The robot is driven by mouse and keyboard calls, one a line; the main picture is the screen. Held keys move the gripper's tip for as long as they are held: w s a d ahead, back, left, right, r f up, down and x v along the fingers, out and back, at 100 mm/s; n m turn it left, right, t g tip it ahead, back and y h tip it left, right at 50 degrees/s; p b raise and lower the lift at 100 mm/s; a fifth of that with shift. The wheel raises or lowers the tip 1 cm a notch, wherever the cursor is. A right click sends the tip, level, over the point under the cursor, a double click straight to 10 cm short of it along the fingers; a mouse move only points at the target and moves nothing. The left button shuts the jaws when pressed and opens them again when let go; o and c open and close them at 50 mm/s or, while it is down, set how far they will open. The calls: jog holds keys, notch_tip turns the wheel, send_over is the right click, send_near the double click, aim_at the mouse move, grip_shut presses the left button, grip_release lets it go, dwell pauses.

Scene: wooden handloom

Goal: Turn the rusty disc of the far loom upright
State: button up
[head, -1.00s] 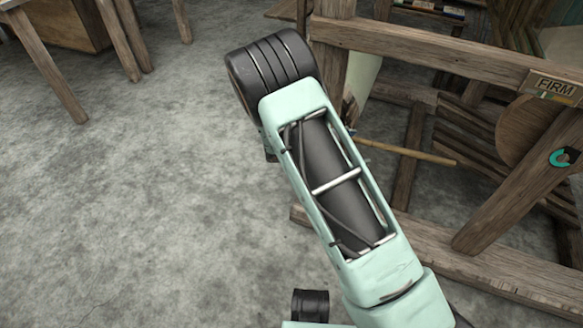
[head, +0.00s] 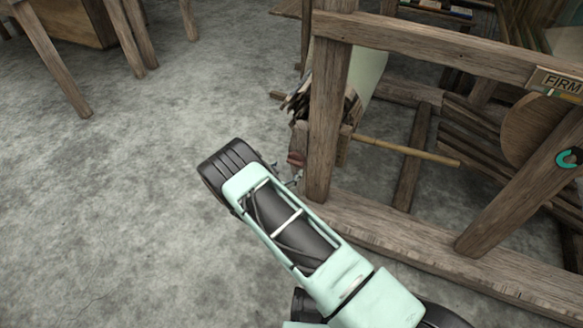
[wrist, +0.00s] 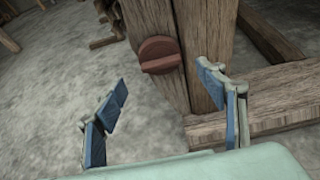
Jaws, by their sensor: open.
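A rusty red disc (wrist: 158,47) with a raised bar across its face sits on a wooden post (wrist: 188,60) in the wrist view. Its bar lies nearly level, tilted a little up to the right. In the head view the disc (head: 297,158) shows only as a small reddish edge on the post's left side. My gripper (wrist: 162,73) is open, its blue-padded fingers spread either side of the disc in the picture, the disc beyond them. I see no contact. In the head view my gripper is mostly hidden behind my arm.
A bottom beam (head: 430,245) runs right from the post's foot. A bundle of sticks (head: 300,98) and a thin rod (head: 405,150) are near the post. A "FIRM" sign (head: 560,84) is at right. Bare floor (head: 110,220) lies left.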

aim_at(294, 162)
jog(key=b+x, duration=0.1)
jog(key=x, duration=0.4)
jog(key=shift+w, duration=0.15)
jog(key=c, duration=1.2)
